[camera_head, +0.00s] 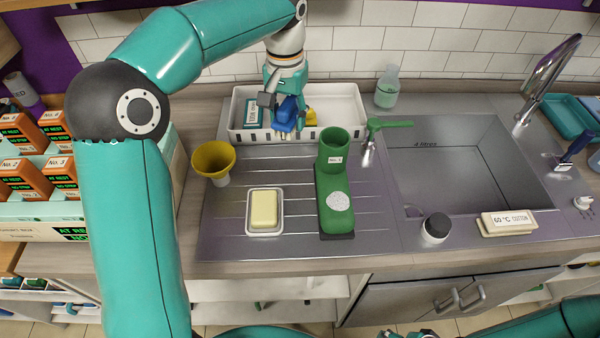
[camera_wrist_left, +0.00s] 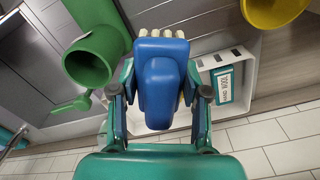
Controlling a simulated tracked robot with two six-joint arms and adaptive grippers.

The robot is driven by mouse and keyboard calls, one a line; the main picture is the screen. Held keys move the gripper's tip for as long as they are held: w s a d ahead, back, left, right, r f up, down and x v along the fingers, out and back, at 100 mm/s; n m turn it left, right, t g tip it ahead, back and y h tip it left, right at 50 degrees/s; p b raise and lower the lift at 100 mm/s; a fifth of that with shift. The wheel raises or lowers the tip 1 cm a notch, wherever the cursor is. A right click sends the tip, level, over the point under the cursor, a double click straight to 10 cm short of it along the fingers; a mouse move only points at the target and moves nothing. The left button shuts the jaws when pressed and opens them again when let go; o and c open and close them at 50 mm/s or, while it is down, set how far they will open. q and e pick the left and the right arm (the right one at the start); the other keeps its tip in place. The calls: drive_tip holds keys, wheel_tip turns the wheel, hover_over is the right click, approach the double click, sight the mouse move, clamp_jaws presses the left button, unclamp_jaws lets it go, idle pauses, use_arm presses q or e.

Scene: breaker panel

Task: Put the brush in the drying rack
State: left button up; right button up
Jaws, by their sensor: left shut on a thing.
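The blue brush (camera_head: 287,113), with pale bristles, is held in my left gripper (camera_head: 287,100). In the left wrist view the blue brush (camera_wrist_left: 162,80) sits between the two fingers of my left gripper (camera_wrist_left: 160,95), bristles toward the picture's top. A white slotted rack (camera_head: 345,98) stands at the back of the counter against the tiles. The brush is over or near its front edge; I cannot tell if they touch. The rack's wall also shows in the left wrist view (camera_wrist_left: 245,62). A small part of my right gripper (camera_head: 408,334) shows at the bottom edge.
A green boot-shaped thing (camera_head: 328,212), a yellow funnel (camera_head: 213,158) and a soap dish (camera_head: 250,228) stand on the drainboard. A green-handled tap (camera_head: 385,125) and the sink (camera_head: 470,170) are to the right. A teal-labelled box (camera_head: 252,112) is in the rack's left end.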

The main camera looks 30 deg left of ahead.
use_arm(q)
hover_over(288, 175)
wheel_tip(288, 175, down, 12)
drive_tip(key=shift+s+d+p, duration=0.1)
drive_tip(key=shift+p, duration=0.3)
wheel_tip(288, 175, down, 4)
drive_tip(key=shift+f+p, duration=0.1)
drive_tip(key=shift+p, duration=0.2)
drive_tip(key=shift+f, duration=0.5)
drive_tip(key=shift+f, duration=0.1)
drive_tip(key=o, duration=1.2)
drive_tip(key=shift+c, duration=0.2)
